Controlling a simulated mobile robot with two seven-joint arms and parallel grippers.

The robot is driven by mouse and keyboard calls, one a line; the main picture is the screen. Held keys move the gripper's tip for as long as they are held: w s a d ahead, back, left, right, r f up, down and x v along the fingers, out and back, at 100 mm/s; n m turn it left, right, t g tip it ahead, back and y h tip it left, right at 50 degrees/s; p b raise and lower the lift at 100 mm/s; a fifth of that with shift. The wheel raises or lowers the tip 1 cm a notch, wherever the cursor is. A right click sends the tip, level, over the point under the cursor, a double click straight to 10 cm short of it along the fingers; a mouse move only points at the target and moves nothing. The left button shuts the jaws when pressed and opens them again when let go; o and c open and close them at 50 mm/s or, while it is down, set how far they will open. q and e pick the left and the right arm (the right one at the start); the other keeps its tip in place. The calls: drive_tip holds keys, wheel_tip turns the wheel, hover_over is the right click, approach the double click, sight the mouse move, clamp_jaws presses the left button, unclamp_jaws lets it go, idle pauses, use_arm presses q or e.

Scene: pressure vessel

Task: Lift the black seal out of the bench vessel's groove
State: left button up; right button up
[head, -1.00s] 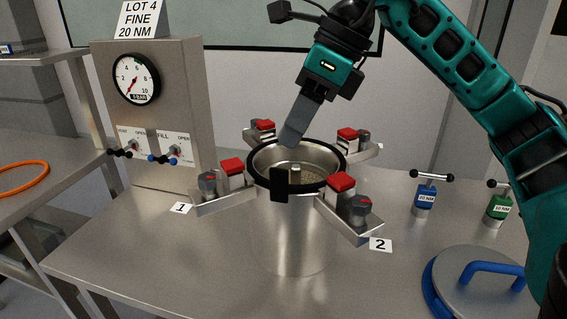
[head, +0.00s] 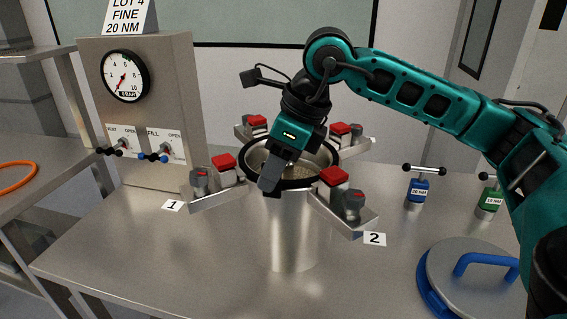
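The bench vessel (head: 292,240) stands upright on the metal bench, with its top open. The black seal (head: 334,158) shows as a dark ring around the vessel's rim and looks seated there. My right gripper (head: 270,182) reaches down over the front of the rim. Its grey fingers cover the front of the seal where the black tab hangs, and only a dark bit shows below them. From this side the fingers overlap, so I cannot tell whether they are open or shut on the tab. My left gripper is not in view.
Clamps with red blocks (head: 333,176) surround the vessel. A gauge panel (head: 150,80) stands at the back left. Blue (head: 417,190) and green (head: 488,203) T-handled tools and a lid with a blue handle (head: 468,275) are at right. An orange ring (head: 15,180) lies left.

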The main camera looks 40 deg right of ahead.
drive_tip(key=shift+w+a+f, duration=0.15)
drive_tip(key=shift+w+f, duration=0.05)
drive_tip(key=shift+f, duration=0.35)
clamp_jaws()
